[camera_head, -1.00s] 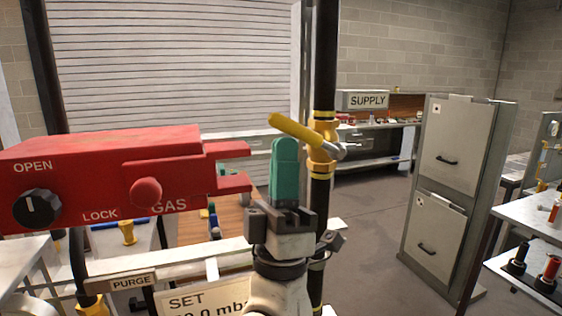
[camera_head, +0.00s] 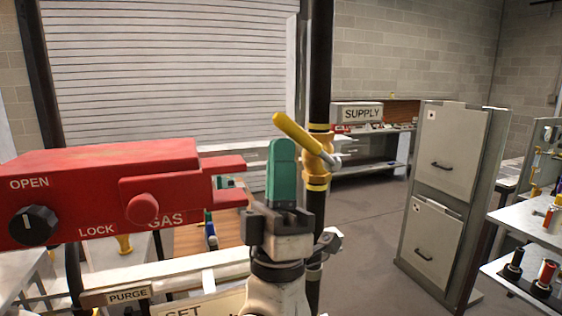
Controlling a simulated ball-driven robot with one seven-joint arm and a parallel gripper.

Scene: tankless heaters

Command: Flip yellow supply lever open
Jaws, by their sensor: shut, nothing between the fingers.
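The yellow supply lever (camera_head: 296,135) sits on a brass valve (camera_head: 318,165) on the black vertical pipe (camera_head: 320,70). The lever slants up and to the left from the valve, across the pipe's line. A SUPPLY sign (camera_head: 362,113) shows behind, to the right of the pipe. My gripper (camera_head: 283,150) points upward with its green fingers shut and empty. Its tips are just below and left of the lever in the picture. I cannot tell whether they touch the lever.
A red GAS box (camera_head: 100,190) with a black OPEN/LOCK knob (camera_head: 33,225) and two prongs stands close left of my gripper. A PURGE label (camera_head: 128,295) is below it. A grey cabinet (camera_head: 445,190) and shelves (camera_head: 530,225) stand right. Open floor lies between pipe and cabinet.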

